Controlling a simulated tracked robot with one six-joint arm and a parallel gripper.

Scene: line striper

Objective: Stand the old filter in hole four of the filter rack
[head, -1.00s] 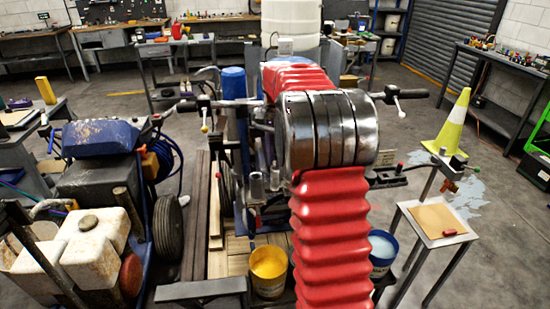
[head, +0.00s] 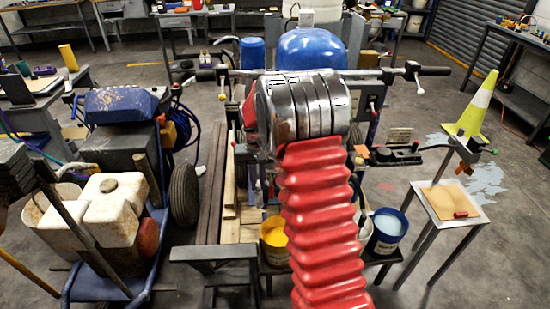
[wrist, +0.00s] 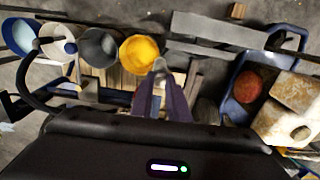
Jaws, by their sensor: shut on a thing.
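My gripper (wrist: 160,85) is in the wrist view, its two dark fingers close together. They are shut on a small grey, narrow piece (wrist: 160,65), which I take to be the old filter; only its tip shows. It appears above the ground, with the yellow bucket just beside it in the picture. In the head view my own red arm hides the gripper and the filter. A dark low holder (head: 398,156) with short round shapes sits right of my arm; it may be the filter rack, but its holes cannot be told apart.
A yellow paint bucket (head: 275,240) and a blue bucket (head: 388,232) stand low in front. A small side table (head: 450,203) holds a red item. A striper with dirty white tanks (head: 105,210) stands left. A yellow cone (head: 475,105) stands right.

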